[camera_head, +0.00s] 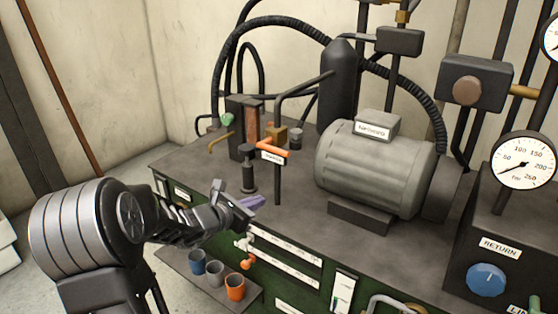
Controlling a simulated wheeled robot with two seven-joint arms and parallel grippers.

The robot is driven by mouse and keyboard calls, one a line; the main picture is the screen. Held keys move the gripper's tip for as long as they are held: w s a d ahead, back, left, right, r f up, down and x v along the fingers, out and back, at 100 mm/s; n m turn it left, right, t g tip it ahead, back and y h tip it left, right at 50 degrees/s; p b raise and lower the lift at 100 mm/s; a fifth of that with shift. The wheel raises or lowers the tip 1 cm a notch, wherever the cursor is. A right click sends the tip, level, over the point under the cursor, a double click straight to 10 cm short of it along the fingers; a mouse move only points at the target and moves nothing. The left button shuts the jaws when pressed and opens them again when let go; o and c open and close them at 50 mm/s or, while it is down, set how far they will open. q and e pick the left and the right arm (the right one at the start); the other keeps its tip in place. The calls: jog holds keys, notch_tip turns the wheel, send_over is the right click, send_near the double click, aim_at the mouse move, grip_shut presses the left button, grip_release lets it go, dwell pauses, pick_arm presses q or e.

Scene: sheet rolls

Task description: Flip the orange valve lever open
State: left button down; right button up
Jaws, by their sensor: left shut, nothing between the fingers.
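An orange lever (273,147) with a white tag below it sits at the top of a thin dark post on the bench. A second orange piece (247,262) hangs from a small metal tap (244,243) at the bench's front edge. I cannot tell which is the valve lever. My left gripper (242,212) is shut and empty, near the bench's front edge, above the tap and lower left of the tagged lever, apart from it. A purple piece (253,201) shows at its fingertips; whether they touch is unclear. My right gripper is not in view.
A grey motor (373,165) stands right of the post. A black plunger-like fitting (248,172) stands left of it. Several cups, including an orange one (235,288), stand on a low shelf. A gauge (524,160) and blue knob (487,279) are at right.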

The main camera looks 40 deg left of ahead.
pick_arm(q)
jog(key=r, duration=0.1)
jog(key=w+r+n+t, duration=0.1)
jog(key=r, duration=0.1)
jog(key=r+n+t, duration=0.1)
jog(key=shift+w+a+r, duration=0.35)
jog(key=shift+a, duration=0.05)
jog(key=shift+w, duration=0.1)
jog(key=w+r+p, duration=0.2)
jog(key=w+p, duration=0.1)
jog(key=w, duration=0.6)
jog(key=shift+r+p, duration=0.25)
jog(key=shift+p, duration=0.15)
